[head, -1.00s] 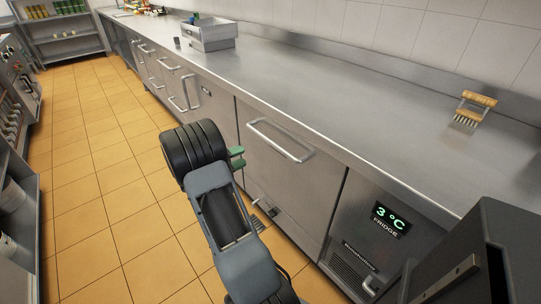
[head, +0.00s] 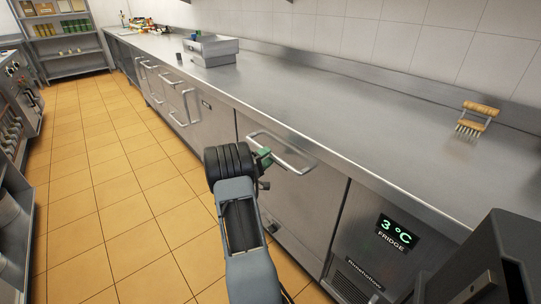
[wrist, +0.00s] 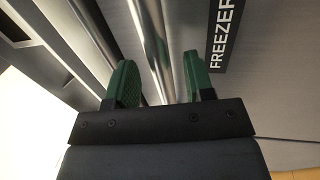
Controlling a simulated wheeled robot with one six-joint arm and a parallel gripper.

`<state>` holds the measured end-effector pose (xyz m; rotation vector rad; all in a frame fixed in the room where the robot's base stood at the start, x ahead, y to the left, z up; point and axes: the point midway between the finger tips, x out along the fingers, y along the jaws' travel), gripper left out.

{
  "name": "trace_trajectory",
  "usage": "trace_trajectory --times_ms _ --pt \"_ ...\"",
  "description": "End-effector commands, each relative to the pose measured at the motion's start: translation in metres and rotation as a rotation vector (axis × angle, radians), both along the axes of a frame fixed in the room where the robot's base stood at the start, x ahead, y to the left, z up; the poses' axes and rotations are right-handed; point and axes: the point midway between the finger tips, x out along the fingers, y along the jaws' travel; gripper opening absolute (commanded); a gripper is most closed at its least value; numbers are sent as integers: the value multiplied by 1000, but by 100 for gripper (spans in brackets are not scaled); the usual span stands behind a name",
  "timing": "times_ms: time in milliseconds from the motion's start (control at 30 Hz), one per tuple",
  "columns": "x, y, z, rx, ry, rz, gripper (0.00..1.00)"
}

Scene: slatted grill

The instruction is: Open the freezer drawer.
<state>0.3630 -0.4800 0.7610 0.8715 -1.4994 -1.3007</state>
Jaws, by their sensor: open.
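The freezer drawer (head: 305,205) is a plain steel front below the counter, left of the fridge display. Its long bar handle (head: 290,163) runs along its upper part. My gripper (head: 264,168) is at the left part of this handle, with a green fingertip showing beside the bar. In the wrist view, the handle bar (wrist: 154,40) runs between the two green fingers of my gripper (wrist: 158,82), with space on both sides. The fingers are apart and not closed on it. A FREEZER label (wrist: 224,35) is on the front beside the bar. The drawer looks shut.
The steel counter (head: 330,110) runs above the drawers, with a brush (head: 475,120) at right and a metal container (head: 208,50) farther back. A fridge panel (head: 397,233) reading 3 °C is right of the drawer. Tiled floor (head: 110,200) is clear at left.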

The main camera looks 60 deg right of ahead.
Motion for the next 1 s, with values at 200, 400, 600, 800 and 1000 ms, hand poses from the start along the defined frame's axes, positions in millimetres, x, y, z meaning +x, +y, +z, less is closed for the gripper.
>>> trace_trajectory --times_ms 200,400,600,800,1000 --pt "-6 -16 3 0 -1 -1 48" --pt "-7 -20 4 0 0 0 48" --pt "-7 -20 4 0 0 0 47" --pt "-7 -20 4 0 0 0 28" --pt "-7 -20 4 0 0 0 9"
